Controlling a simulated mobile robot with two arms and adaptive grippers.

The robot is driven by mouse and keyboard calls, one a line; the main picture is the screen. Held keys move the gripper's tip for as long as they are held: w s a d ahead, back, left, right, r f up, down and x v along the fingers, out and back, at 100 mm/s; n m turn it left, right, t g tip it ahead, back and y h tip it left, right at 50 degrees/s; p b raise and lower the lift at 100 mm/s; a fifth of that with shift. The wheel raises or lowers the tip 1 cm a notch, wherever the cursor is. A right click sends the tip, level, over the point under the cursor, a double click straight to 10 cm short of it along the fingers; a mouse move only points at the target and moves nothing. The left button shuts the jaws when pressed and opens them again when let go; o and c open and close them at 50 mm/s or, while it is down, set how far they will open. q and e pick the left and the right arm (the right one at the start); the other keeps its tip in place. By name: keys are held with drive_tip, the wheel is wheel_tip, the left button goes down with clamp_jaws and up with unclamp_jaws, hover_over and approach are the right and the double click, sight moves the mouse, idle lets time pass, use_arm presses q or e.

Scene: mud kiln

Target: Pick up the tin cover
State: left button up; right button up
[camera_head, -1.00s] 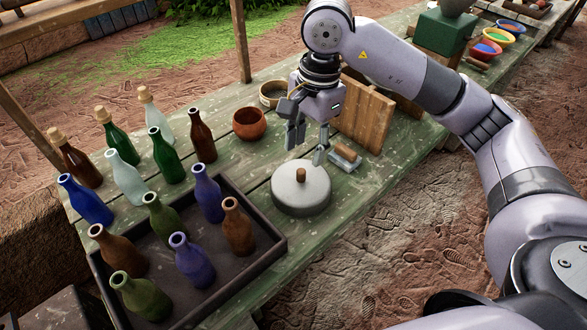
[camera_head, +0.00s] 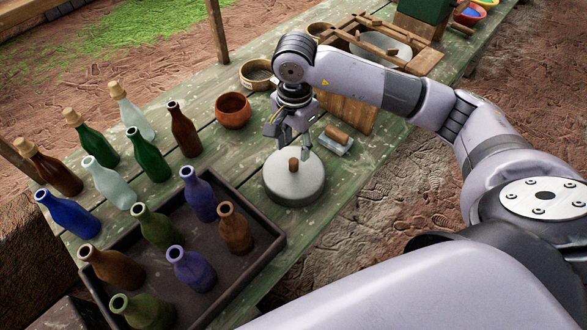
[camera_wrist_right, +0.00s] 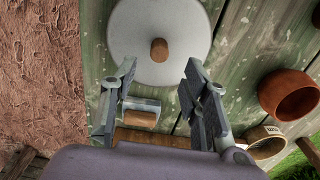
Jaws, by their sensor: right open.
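The tin cover (camera_head: 293,184) is a round grey-white lid with a brown wooden knob, lying on the green wooden table. It also shows at the top of the right wrist view (camera_wrist_right: 140,30), with its knob just beyond the fingertips. My right gripper (camera_head: 291,142) is open and empty, hanging just behind and above the cover. In the right wrist view its two fingers (camera_wrist_right: 158,72) are spread apart, with the knob roughly in line with the gap between them. My left gripper is not in view.
A dark tray (camera_head: 270,250) with several bottles stands left of the cover, and more bottles stand behind it. A terracotta bowl (camera_head: 233,112) is at the back left. A small wooden-handled metal tool (camera_head: 336,141) lies close to the cover's right.

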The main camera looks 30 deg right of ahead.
sight(294, 160)
drive_tip(key=shift+f, duration=0.5)
drive_tip(key=f+p, duration=0.1)
drive_tip(key=f, duration=0.1)
drive_tip(key=f+p, duration=0.1)
drive_tip(key=f, duration=0.1)
drive_tip(key=shift+s+a+f, duration=0.2)
drive_tip(key=shift+f, duration=0.3)
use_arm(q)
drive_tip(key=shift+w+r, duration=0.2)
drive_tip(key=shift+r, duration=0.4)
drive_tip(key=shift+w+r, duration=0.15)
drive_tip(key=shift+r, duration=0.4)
use_arm(e)
drive_tip(key=shift+c, duration=0.2)
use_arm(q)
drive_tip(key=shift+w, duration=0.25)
use_arm(e)
clamp_jaws()
